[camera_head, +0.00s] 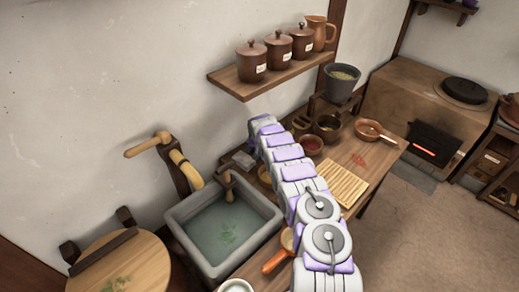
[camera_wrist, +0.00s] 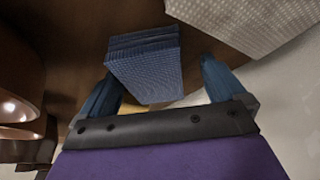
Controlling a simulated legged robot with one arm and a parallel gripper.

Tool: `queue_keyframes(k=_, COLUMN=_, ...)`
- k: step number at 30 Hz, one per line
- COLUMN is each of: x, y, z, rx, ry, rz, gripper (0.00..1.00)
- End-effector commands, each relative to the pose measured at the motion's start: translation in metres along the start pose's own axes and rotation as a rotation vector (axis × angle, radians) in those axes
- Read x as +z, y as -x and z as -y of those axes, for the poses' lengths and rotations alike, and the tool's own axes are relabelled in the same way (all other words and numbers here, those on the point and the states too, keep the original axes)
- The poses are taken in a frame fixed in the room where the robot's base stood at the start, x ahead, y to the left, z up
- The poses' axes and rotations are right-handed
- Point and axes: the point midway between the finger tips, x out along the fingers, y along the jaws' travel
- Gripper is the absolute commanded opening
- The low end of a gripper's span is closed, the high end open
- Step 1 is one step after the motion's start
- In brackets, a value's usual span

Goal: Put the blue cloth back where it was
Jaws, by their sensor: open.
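In the wrist view the blue cloth (camera_wrist: 145,68) is a folded, layered block with a fine weave, against a dark brown wooden surface (camera_wrist: 70,30). My gripper (camera_wrist: 158,72) is open, with one blue-grey finger on each side of the cloth in the picture. A gap shows between the cloth and the right finger; the left finger looks close to its edge. I cannot tell whether they touch. In the head view my arm reaches over the counter toward the wall; it hides the gripper's fingers, and I cannot make out the blue cloth there.
A pale woven item (camera_wrist: 245,22) lies right of the cloth; shiny brown vessels (camera_wrist: 18,85) stand left. In the head view a stone sink (camera_head: 190,238) is left of my arm. Bowls (camera_head: 312,145), a slatted board (camera_head: 343,186) and a pan (camera_head: 370,130) are right. A shelf (camera_head: 225,83) hangs above.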

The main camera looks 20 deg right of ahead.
Motion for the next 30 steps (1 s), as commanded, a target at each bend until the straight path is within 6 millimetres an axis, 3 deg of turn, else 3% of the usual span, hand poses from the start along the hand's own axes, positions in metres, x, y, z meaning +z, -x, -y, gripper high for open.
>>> queue_keyframes(k=5, x=-0.001, y=0.007, z=0.000, rx=0.000, ry=0.001, rz=-0.002, gripper=0.97)
queue_keyframes(k=21, x=-0.001, y=0.064, z=0.001, rx=0.001, ry=0.002, rz=-0.001, gripper=0.97)
queue_keyframes(k=30, x=0.000, y=0.075, z=0.000, rx=0.000, ry=0.000, rz=0.000, gripper=0.97)
